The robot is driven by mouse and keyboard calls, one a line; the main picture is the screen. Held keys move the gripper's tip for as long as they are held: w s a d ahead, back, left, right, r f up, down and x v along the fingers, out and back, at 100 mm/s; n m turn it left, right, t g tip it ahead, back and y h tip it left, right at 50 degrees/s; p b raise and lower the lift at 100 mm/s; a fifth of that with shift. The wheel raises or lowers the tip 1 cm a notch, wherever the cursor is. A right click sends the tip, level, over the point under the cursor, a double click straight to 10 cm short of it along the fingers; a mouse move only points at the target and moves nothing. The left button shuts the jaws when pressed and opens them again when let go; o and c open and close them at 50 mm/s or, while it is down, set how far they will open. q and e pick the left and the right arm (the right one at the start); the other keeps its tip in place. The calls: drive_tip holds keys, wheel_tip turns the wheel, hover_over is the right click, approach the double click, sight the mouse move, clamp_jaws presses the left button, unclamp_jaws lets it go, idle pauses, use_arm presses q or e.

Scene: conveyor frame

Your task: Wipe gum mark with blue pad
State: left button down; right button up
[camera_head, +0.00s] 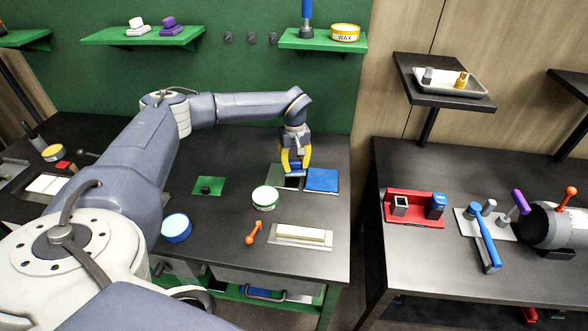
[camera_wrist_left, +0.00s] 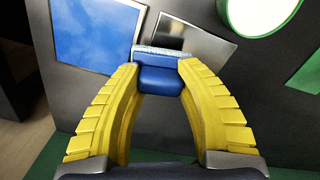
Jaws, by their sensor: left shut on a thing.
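My left gripper (camera_head: 295,165), with yellow fingers, reaches down at the back right of the main dark bench. In the left wrist view its fingers (camera_wrist_left: 160,88) are shut on a small blue pad (camera_wrist_left: 160,80) with a pale, speckled strip along its far edge. The pad is over or at the near edge of a grey metal plate (camera_wrist_left: 196,47); whether it touches the plate is unclear. No gum mark can be made out. My right gripper is out of view.
A white-topped green tin (camera_head: 265,197), a blue-rimmed tin (camera_head: 176,227), an orange-ended tool (camera_head: 254,233) and a pale block on a tray (camera_head: 300,235) stand nearer. A green square (camera_head: 208,186) lies left. A second bench (camera_head: 445,270) with tools is across a gap.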

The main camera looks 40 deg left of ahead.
use_arm(q)
drive_tip(key=shift+r, duration=2.6)
